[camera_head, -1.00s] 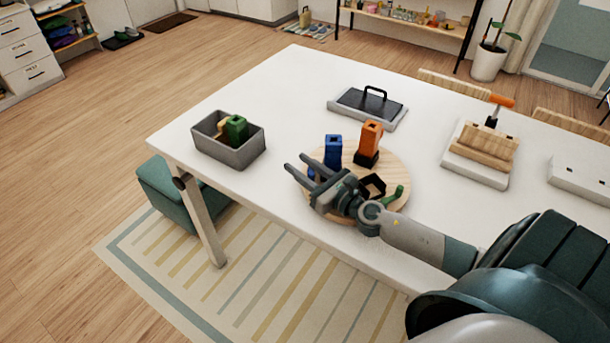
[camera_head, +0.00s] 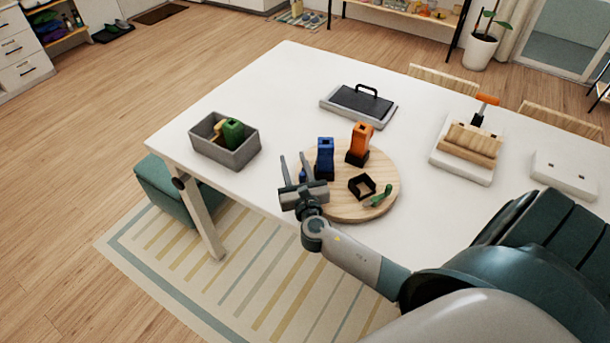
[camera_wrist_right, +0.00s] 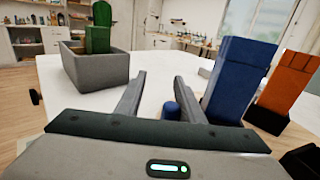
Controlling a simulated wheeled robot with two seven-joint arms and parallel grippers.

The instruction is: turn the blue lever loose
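The blue block (camera_head: 325,158) stands upright on a round wooden board (camera_head: 345,208); it also shows in the right wrist view (camera_wrist_right: 238,82). A small blue lever end (camera_wrist_right: 171,108) shows low between my right fingers, nearer the right finger; in the head view it is mostly hidden behind that finger. I cannot tell if they touch. My right gripper (camera_head: 297,162) is open at the board's left edge, beside the blue block, fingers pointing away across the table; its fingers also show in the right wrist view (camera_wrist_right: 160,82). My left gripper is not in view.
On the board are an orange block (camera_head: 360,142) in a black base, an empty black socket (camera_head: 361,187) and a green lever (camera_head: 379,196). A grey bin (camera_head: 229,157) with green and yellow pieces stands left. A black-handled tray (camera_head: 360,104) is behind. White table is clear between them.

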